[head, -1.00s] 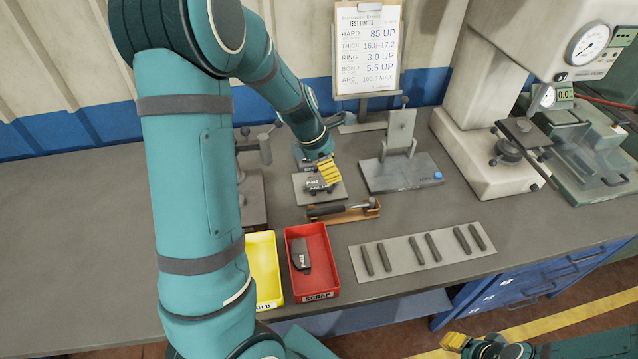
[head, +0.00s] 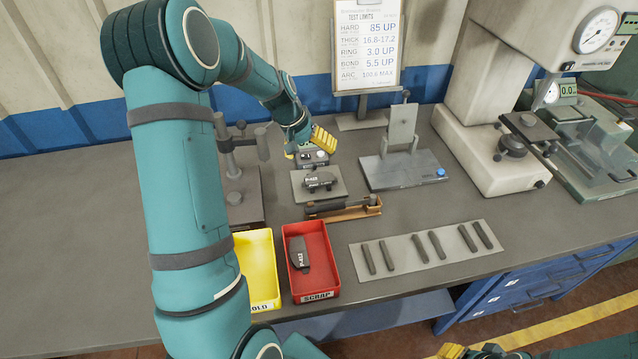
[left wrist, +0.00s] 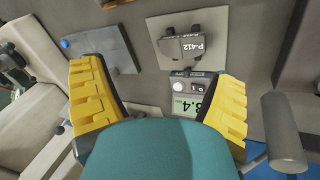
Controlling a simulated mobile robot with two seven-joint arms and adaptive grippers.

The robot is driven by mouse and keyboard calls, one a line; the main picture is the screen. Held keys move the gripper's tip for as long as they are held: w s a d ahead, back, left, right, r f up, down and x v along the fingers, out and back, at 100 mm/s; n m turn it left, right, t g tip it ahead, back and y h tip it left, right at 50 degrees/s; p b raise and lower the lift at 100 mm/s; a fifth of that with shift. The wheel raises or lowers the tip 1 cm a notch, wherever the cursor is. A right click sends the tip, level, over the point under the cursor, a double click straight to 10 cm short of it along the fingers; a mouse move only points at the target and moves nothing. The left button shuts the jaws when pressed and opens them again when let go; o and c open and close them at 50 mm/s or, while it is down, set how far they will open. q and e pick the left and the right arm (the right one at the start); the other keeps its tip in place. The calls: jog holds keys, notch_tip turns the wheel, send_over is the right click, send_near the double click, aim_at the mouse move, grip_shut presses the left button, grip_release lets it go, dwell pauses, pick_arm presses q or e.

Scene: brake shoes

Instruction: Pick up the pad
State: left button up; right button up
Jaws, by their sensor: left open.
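A dark pad marked P-412 (head: 319,181) lies on a light grey square plate (head: 334,195) in the middle of the bench. The left wrist view shows the same pad (left wrist: 187,43) at the top, beyond my fingers. My left gripper (head: 306,146) is open and empty, behind the pad and over a small display unit (head: 317,160). Its yellow fingers are spread wide in the left wrist view (left wrist: 158,78), with nothing between them touching. My right gripper (head: 462,352) shows only partly at the bottom edge, and its jaws cannot be made out.
A red SCRAP tray (head: 334,275) holds another dark pad (head: 299,255). A yellow tray (head: 272,285) stands left of it. A tool in a wooden holder (head: 345,208) lies in front of the plate. Stands flank the plate; several dark bars lie on a sheet at right.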

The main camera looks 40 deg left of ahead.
pick_arm(q)
jog(key=a+f+m+b, duration=0.15)
jog(key=a+m, duration=0.25)
jog(key=m, duration=0.5)
jog(key=m+b, duration=0.2)
jog(key=m, duration=0.2)
send_over(315, 178)
jog(key=s+a, duration=0.1)
notch_tip(315, 178, down, 8)
jog(key=shift+s+r, duration=0.15)
jog(key=shift+a+x, duration=0.2)
jog(key=shift+x, duration=1.15)
jog(key=shift+a+x, duration=0.2)
jog(key=shift+x, duration=1.15)
jog(key=shift+s, duration=0.2)
jog(key=c, duration=1.5)
